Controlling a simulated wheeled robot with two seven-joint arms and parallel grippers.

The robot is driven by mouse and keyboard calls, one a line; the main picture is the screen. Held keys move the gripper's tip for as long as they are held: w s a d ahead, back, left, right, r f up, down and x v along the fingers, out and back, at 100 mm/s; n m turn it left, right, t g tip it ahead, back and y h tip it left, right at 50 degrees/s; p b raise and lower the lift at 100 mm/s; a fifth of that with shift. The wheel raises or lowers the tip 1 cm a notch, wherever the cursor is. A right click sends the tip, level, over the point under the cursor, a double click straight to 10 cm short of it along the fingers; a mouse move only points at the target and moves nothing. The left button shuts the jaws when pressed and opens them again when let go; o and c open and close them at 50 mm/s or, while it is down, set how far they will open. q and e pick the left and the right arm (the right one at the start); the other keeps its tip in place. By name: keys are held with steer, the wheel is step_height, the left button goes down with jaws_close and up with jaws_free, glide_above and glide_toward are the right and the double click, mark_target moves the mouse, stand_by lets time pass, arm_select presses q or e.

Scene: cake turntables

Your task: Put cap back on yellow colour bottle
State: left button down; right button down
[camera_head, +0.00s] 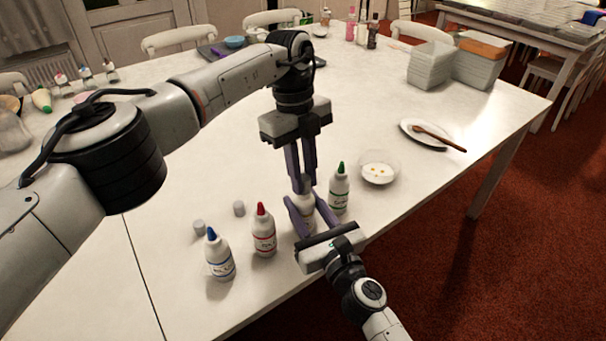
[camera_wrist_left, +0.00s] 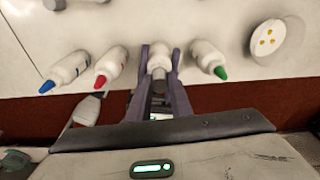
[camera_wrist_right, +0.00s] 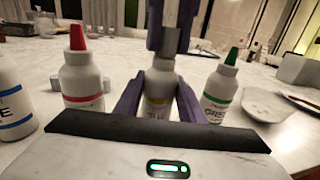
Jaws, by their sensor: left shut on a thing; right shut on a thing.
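My left gripper (camera_head: 303,184) points straight down above the bottle, shut on a small grey cap (camera_wrist_left: 158,73). The cap is at the bottle's top, in line with it.
Blue-tipped (camera_head: 218,258) and red-tipped (camera_head: 264,232) bottles stand left, a green-tipped bottle (camera_head: 339,190) close right. Two loose grey caps (camera_head: 239,208) (camera_head: 199,228) lie behind them. A bowl (camera_head: 379,168) and a plate (camera_head: 408,127) with a wooden spoon (camera_head: 440,139) are farther right.

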arm_select(q)
steer(key=shift+m, duration=1)
steer(key=c, duration=1.6)
jaws_free()
steer(key=shift+r, duration=0.1)
steer(key=shift+r, duration=2.2)
steer(key=shift+c, duration=0.3)
steer(key=shift+s+r+m+t+y, duration=0.1)
steer(key=shift+r+m+t+y, duration=0.55)
steer(key=shift+r+m, duration=1)
